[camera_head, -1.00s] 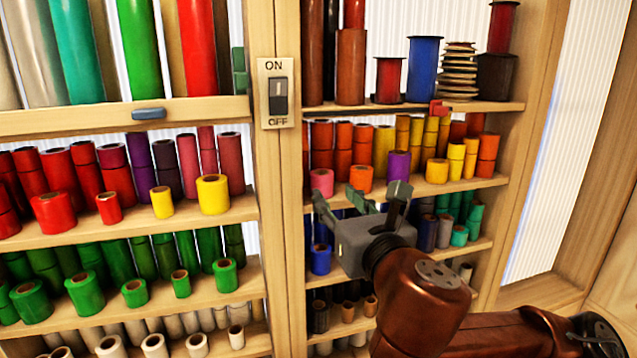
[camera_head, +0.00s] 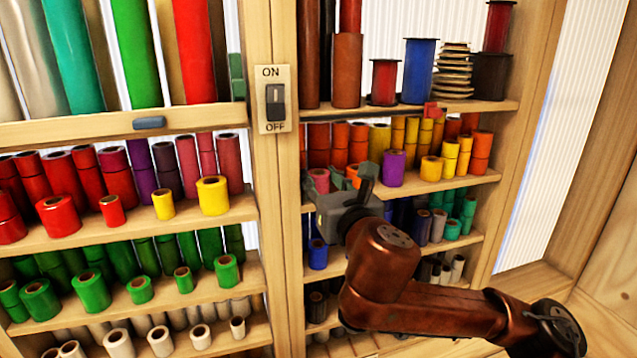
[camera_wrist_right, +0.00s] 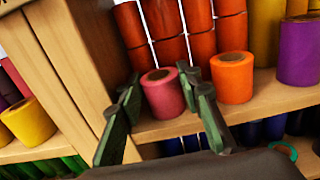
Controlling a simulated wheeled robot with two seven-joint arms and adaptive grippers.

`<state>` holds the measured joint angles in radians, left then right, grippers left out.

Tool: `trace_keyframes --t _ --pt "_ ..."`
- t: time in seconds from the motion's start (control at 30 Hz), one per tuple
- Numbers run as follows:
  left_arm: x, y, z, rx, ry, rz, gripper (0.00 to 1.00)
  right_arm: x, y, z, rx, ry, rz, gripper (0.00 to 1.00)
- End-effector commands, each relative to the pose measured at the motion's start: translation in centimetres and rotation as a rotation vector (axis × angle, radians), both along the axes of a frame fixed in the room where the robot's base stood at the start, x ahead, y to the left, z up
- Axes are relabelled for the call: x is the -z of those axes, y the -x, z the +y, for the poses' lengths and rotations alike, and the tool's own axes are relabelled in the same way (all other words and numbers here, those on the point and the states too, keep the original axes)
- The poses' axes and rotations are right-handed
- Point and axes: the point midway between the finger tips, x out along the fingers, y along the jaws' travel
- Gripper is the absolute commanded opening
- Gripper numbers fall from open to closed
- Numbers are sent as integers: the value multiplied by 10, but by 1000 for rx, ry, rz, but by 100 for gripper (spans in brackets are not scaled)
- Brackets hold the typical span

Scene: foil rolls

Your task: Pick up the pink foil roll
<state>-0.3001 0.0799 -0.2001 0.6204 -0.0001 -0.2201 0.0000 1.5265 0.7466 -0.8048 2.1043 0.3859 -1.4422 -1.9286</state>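The pink foil roll (camera_wrist_right: 163,93) stands upright at the front of a wooden shelf (camera_wrist_right: 270,105), in front of taller orange-red rolls. In the head view the pink roll (camera_head: 320,180) is partly hidden by my right gripper (camera_head: 338,178). In the right wrist view the right gripper (camera_wrist_right: 162,92) is open, with one green finger on each side of the pink roll. The right finger is in or near the gap between the pink roll and the orange roll (camera_wrist_right: 232,77). Whether the fingers touch the roll is not clear. My left gripper is not in view.
A wooden post (camera_wrist_right: 65,60) rises left of the pink roll. A purple roll (camera_wrist_right: 299,52) stands further right on the same shelf. A post with an ON/OFF switch (camera_head: 275,100) divides the shelves. Spools (camera_head: 420,70) stand on the shelf above.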

Motion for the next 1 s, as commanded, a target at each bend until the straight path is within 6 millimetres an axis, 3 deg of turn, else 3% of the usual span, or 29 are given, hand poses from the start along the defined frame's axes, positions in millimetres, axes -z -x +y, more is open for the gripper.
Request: trace_keyframes --t 0.3,0.77,0.97,1.0 --pt "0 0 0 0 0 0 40 0 0 0 0 0 0 7" --pt "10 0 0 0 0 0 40 -6 4 -1 1 -2 -5 7" --pt "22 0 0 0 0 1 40 -32 5 -1 0 -4 -6 7" --pt "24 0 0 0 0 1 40 -39 5 -1 1 -2 -7 3"
